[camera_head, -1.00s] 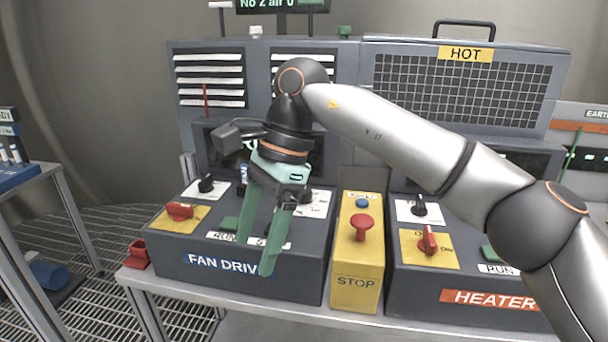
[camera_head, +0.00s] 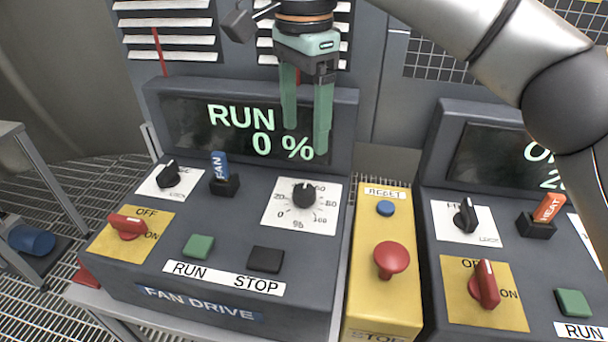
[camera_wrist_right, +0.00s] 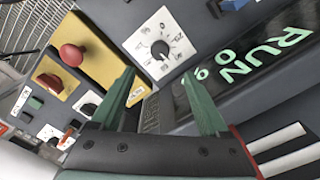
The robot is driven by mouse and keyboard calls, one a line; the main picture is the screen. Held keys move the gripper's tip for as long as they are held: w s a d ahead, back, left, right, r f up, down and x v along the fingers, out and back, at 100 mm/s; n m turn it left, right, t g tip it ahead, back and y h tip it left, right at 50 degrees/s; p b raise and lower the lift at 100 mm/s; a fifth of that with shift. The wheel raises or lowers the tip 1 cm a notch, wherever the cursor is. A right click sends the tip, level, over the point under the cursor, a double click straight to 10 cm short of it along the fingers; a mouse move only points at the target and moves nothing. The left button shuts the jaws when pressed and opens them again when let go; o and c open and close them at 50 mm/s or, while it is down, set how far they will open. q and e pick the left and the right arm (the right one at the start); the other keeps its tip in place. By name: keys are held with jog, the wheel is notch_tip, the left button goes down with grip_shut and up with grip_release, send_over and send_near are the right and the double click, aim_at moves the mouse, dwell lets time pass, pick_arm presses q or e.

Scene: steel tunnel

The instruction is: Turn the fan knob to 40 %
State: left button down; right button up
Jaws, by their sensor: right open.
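The fan knob (camera_head: 304,195) is a round black knob on a white dial plate (camera_head: 273,218) marked in percent, at the right of the fan drive panel. Its pointer setting is too small to read surely. The fan display (camera_head: 215,130) reads RUN and 0 %. My right gripper (camera_head: 306,140) is open and empty, its green fingers pointing down in front of the display, above the knob in the picture. In the right wrist view, the knob (camera_wrist_right: 160,50) shows beyond and between the open fingers, apart from them. My left gripper is not in view.
Beside the knob are a blue FAN key (camera_head: 220,170), a black selector (camera_head: 168,176), a red OFF/ON switch (camera_head: 128,227), a green RUN button (camera_head: 199,246) and a black STOP button (camera_head: 265,260). A red mushroom button (camera_head: 391,260) stands on the yellow box to the right.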

aim_at(304, 189)
notch_tip(304, 189, down, 11)
jog(key=shift+f, duration=0.1)
jog(key=shift+c, duration=0.2)
grip_shut()
dwell(0.6)
